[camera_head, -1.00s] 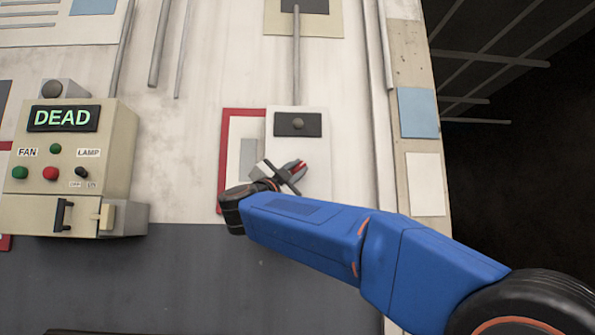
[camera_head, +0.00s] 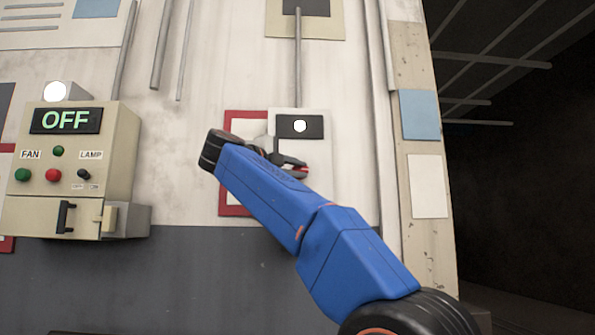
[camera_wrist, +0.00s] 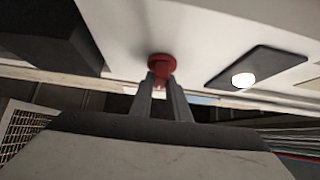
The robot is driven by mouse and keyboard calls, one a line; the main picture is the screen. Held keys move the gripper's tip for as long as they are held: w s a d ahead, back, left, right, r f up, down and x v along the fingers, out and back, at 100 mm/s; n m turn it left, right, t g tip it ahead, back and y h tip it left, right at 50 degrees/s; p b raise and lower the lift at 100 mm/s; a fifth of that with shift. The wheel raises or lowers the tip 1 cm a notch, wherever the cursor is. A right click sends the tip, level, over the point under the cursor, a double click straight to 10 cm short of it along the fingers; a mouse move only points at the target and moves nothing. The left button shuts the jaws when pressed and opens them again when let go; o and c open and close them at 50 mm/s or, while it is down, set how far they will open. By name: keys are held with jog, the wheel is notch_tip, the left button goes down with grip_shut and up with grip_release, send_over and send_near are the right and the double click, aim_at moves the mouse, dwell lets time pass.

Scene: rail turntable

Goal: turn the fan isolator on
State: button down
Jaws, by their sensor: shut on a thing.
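The fan isolator is a pale box (camera_head: 318,150) on the wall with a dark plate and a lit white lamp (camera_head: 300,126). Its red handle (camera_wrist: 162,66) shows between my fingertips in the wrist view. My gripper (camera_head: 290,166) is shut on this red handle, at the box's lower part; my arm hides some of it. In the wrist view the gripper (camera_wrist: 160,82) and the lit lamp (camera_wrist: 242,80) also show. The control panel (camera_head: 120,150) at left displays OFF in green (camera_head: 66,120).
The panel carries a green FAN button (camera_head: 22,174), a red button (camera_head: 53,175) and a small LAMP switch (camera_head: 84,174). A white lamp (camera_head: 55,91) on top of it is lit. A red-framed sheet (camera_head: 236,211) is behind my arm. Dark open space lies right of the wall.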

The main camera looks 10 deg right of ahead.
jog(key=shift+f, duration=0.1)
dwell(0.3)
jog(key=c, duration=1.7)
grip_release()
jog(key=shift+d, duration=0.1)
jog(key=v, duration=1.7)
jog(key=shift+s+r, duration=0.15)
jog(key=shift+r, duration=0.15)
